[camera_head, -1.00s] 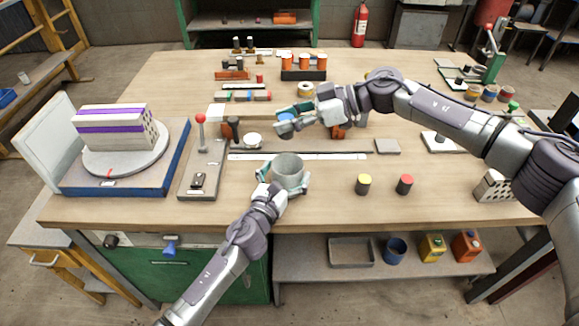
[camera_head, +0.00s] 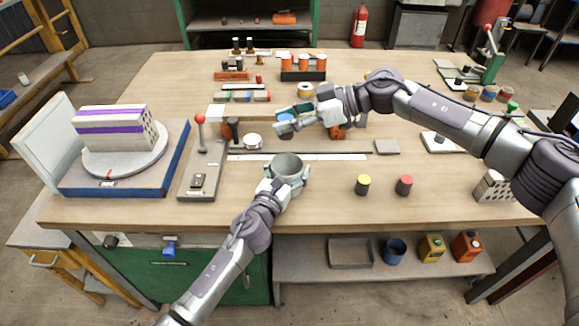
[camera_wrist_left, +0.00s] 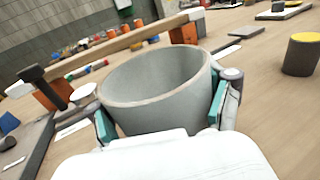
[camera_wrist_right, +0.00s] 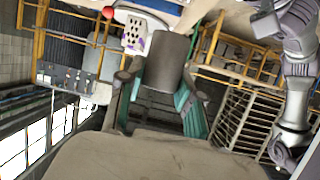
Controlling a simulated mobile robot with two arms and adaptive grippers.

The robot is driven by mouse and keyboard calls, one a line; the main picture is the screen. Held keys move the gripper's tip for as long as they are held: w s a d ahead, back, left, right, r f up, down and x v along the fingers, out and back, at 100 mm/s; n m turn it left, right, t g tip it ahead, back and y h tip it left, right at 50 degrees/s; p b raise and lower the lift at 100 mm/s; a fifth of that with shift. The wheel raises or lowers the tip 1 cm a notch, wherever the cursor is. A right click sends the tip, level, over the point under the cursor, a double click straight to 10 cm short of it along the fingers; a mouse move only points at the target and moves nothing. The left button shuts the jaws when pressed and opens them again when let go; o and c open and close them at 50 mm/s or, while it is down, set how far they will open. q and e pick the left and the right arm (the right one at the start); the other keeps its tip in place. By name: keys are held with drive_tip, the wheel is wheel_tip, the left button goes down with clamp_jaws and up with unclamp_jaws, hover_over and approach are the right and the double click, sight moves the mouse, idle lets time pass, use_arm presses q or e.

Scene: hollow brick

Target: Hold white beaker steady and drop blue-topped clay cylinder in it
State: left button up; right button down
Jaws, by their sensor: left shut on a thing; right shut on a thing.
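The white beaker (camera_head: 288,165), greyish and open at the top, is at the middle front of the table. My left gripper (camera_head: 285,180) is shut around its sides. In the left wrist view the beaker (camera_wrist_left: 158,85) sits between both fingers, and its visible inside looks empty. My right gripper (camera_head: 291,121) is behind the beaker in the head view, above the table. It is shut on the clay cylinder, whose blue top (camera_head: 286,118) shows between the fingers. In the right wrist view the cylinder's grey body (camera_wrist_right: 168,62) sticks out beyond the fingertips. Whether the beaker touches the table is unclear.
A yellow-topped cylinder (camera_head: 363,185) and a red-topped cylinder (camera_head: 405,185) stand right of the beaker. A lever plate (camera_head: 203,170) and a turntable (camera_head: 125,155) with a brick are at left. A pale strip (camera_head: 330,156) lies behind the beaker. The front right tabletop is mostly clear.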

sight(287, 135)
drive_tip(key=shift+f, duration=2.2)
drive_tip(key=c, duration=0.7)
unclamp_jaws()
drive_tip(key=shift+r, duration=0.1)
drive_tip(key=shift+r, duration=2.85)
use_arm(q)
drive_tip(key=o, duration=1.3)
drive_tip(key=shift+s, duration=0.1)
